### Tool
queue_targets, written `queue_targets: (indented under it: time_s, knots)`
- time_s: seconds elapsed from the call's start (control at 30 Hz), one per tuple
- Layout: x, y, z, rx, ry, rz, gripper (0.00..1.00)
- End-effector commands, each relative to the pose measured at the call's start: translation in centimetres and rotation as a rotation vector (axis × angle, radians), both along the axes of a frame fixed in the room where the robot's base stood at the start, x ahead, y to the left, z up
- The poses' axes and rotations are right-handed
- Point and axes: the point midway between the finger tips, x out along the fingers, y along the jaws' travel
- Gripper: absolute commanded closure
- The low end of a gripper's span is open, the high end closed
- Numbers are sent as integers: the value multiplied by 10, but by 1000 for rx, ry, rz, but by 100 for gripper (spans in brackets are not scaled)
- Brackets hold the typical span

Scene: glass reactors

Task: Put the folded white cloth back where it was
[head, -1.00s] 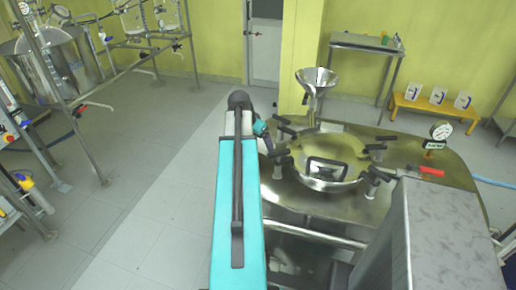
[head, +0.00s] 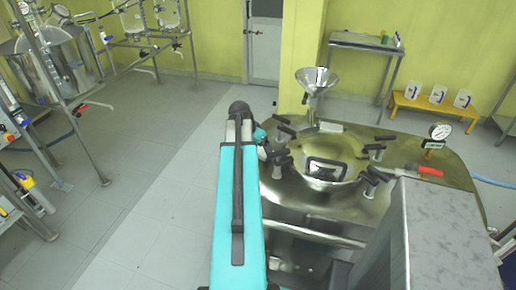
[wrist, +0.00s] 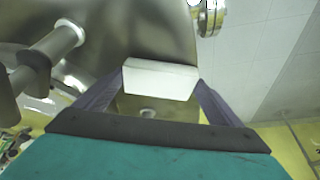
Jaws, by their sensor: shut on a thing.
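The folded white cloth (wrist: 160,80) is a small pale block between the two fingers of my gripper (wrist: 158,88) in the wrist view. The gripper is shut on it. Behind the cloth lies the shiny steel of the reactor top, with a post and handle at the left. In the head view my arm reaches forward at the left edge of the steel reactor (head: 405,165). The fingers and the held cloth cannot be made out there.
A small pale flat thing (head: 330,127) lies behind the lid.

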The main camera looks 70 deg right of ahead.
Motion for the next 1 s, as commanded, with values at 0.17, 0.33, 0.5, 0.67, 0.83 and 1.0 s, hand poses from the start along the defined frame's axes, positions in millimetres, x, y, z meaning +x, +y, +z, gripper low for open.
queue_targets:
  time_s: [0.17, 0.33, 0.5, 0.67, 0.83, 1.0]
  knots:
    - [0, 0, -3, 0, 0, 0, 35]
    - [0, 0, -3, 0, 0, 0, 0]
    - [0, 0, -2, 0, 0, 0, 0]
    - [0, 0, 2, 0, 0, 0, 0]
    - [2, 4, 10, 0, 0, 1, 0]
    - [4, 11, 25, -1, 0, 1, 0]
